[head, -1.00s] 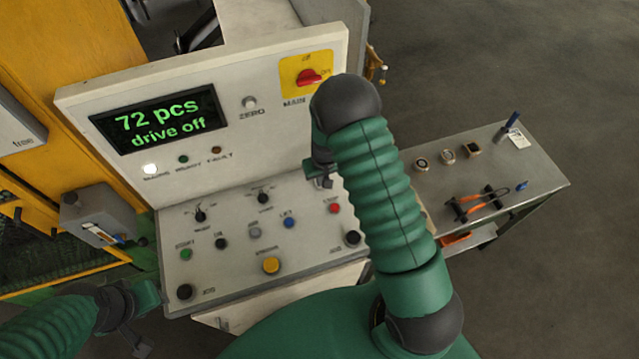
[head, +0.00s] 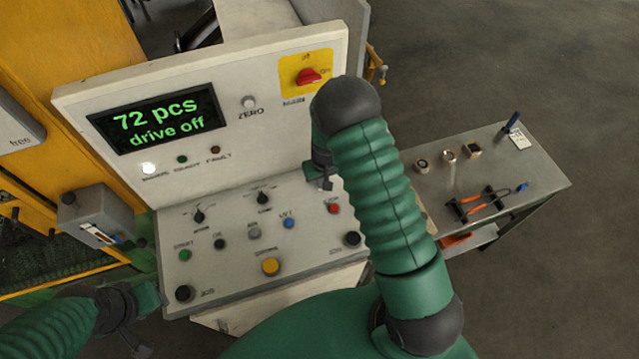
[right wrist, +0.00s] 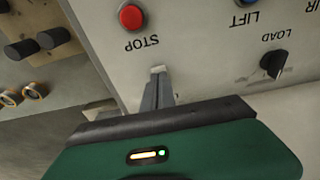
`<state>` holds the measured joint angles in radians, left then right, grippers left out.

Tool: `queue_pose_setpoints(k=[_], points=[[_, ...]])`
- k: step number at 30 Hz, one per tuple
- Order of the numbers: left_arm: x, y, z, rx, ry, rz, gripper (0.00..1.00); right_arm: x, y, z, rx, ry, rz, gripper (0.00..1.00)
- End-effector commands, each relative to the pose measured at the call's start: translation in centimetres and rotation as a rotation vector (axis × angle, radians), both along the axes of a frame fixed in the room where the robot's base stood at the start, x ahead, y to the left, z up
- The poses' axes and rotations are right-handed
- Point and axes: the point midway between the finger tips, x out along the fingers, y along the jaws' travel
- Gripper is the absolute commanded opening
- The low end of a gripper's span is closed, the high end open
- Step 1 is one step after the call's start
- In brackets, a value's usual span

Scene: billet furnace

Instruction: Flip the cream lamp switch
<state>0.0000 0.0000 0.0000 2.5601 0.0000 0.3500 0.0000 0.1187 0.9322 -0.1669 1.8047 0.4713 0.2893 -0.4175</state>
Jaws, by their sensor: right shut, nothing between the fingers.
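I cannot surely pick out a cream lamp switch in either view. My right gripper (head: 322,180) is shut and empty, close to the upper right of the sloped control panel (head: 215,275). In the right wrist view its fingers (right wrist: 157,85) point at the panel just beyond the STOP label. A small pale piece shows at their tip; I cannot tell whether it is a fingertip or a switch. The red STOP button (right wrist: 131,17) is beside the fingers, apart from them. My left gripper (head: 137,338) is low at the left, partly cut off, its jaws unclear.
The upright panel has a display (head: 158,120) reading "72 pcs drive off" and a red main switch (head: 308,76). A grey box (head: 98,215) stands at left. A side table (head: 535,180) at right holds knobs and orange-handled tools. My right arm hides the panel's right edge.

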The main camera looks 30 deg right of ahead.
Motion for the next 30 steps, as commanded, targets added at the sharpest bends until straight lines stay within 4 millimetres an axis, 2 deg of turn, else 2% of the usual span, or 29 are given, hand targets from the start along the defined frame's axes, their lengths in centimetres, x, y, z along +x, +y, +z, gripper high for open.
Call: queue_pose_setpoints(k=[3,19,30], points=[[0.0,0.0,1.2,0.0,0.0,0.0,0.36,0.0,0.0,1.5,0.0,-0.001,-0.001,0.0],[0.0,0.0,4.8,0.0,0.0,0.0,0.36,0.0,0.0,6.6,0.0,-0.001,-0.001,0.0],[0.0,0.0,4.8,0.0,0.0,0.0,0.36,0.0,0.0,6.7,0.0,0.0,0.0,0.0]])
